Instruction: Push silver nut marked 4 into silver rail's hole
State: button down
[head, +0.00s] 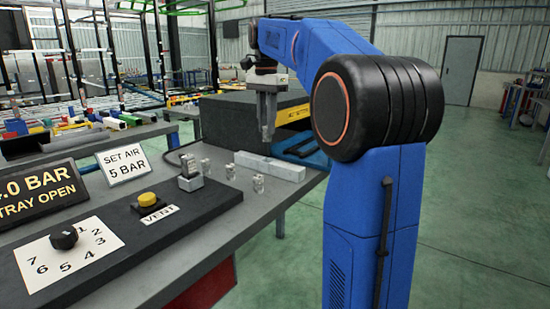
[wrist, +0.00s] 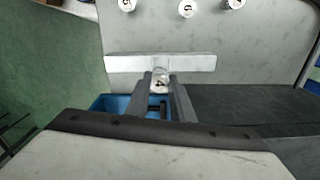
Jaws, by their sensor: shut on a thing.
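The silver rail (head: 285,170) lies on the grey bench near its right edge; in the wrist view it runs crosswise (wrist: 195,62). My gripper (head: 267,140) points down over the rail. In the wrist view its fingers (wrist: 160,90) are shut on a small silver nut (wrist: 160,79) with a dark mark I cannot read clearly. The nut is at the rail's near long side, around its middle. The rail's hole is hidden by the nut and fingers, and I cannot tell whether the nut touches the rail.
A dark control panel (head: 150,235) with a dial, yellow button and silver fitting lies left. A black block (head: 235,115) stands behind the rail.

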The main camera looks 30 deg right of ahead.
aim_at(267, 141)
jog(key=shift+f, duration=3.9)
jog(key=shift+f, duration=0.15)
jog(key=c, duration=1.5)
grip_release()
jog(key=shift+c, duration=0.2)
notch_tip(267, 141, up, 12)
jog(key=shift+r, duration=0.15)
